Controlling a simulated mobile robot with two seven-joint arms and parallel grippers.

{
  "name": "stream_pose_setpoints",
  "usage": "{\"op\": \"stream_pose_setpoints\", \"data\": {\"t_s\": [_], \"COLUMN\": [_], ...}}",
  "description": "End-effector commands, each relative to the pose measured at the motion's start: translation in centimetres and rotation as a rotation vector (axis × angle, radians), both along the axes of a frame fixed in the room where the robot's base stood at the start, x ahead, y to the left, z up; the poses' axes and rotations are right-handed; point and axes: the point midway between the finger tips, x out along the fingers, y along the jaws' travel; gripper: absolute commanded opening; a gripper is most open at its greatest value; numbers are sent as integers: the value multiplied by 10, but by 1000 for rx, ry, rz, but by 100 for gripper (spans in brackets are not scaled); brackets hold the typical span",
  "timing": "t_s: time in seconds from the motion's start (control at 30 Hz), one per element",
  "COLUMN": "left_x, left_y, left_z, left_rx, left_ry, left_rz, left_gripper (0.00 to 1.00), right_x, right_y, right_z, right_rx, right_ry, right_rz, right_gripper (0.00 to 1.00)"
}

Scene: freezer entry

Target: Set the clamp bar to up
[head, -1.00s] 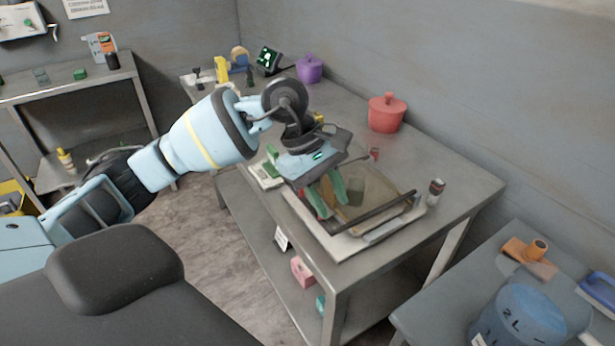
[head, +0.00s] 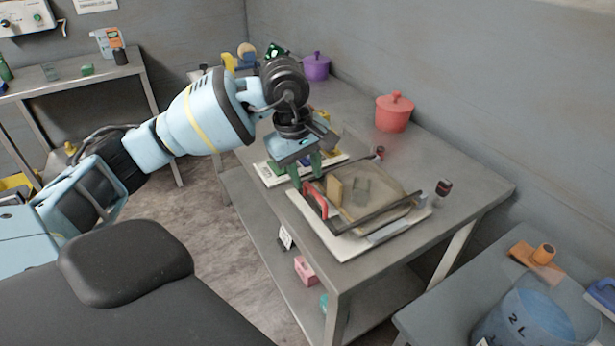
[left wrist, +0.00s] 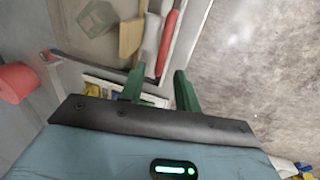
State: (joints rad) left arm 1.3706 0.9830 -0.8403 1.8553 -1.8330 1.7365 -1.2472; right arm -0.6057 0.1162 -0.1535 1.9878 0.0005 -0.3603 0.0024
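A low device with a pale base (head: 350,245) lies on the steel table. A dark bar (head: 375,212), perhaps the clamp bar, runs low across its near right side. A red handle (head: 314,200) lies along its left side and shows in the left wrist view (left wrist: 170,40). My left gripper (head: 305,178) is over the device's left end. Its green fingers are apart, and in the left wrist view (left wrist: 160,70) the red handle's end shows just beyond and between the fingertips. Contact cannot be told. My right gripper is not in view.
A tan block (head: 334,189) and a greenish clear cube (head: 361,188) are on the device. A red pot (head: 394,112) and a purple pot (head: 316,67) stand behind, near the wall. A small dark-capped jar (head: 443,189) stands right of the device. The table's right end is clear.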

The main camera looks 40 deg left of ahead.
Motion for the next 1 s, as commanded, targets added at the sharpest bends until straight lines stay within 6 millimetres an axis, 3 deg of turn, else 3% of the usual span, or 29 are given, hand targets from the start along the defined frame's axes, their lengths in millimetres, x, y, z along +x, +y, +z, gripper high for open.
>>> {"op": "stream_pose_setpoints", "data": {"t_s": [0.2,0.5,0.77,1.0], "left_x": [3,4,4,4], "left_y": [-2,-2,-2,-2], "left_z": [-18,-20,-20,-20], "left_rx": [-1,-1,-1,-1], "left_ry": [-1,-2,-2,-2], "left_rz": [-1,-1,-1,-1], "left_gripper": [33,33,0,0], "right_x": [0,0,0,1], "right_y": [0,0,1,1], "right_z": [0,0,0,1], "right_rx": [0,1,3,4], "right_ry": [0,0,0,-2], "right_rz": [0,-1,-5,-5], "right_gripper": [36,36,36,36]}}
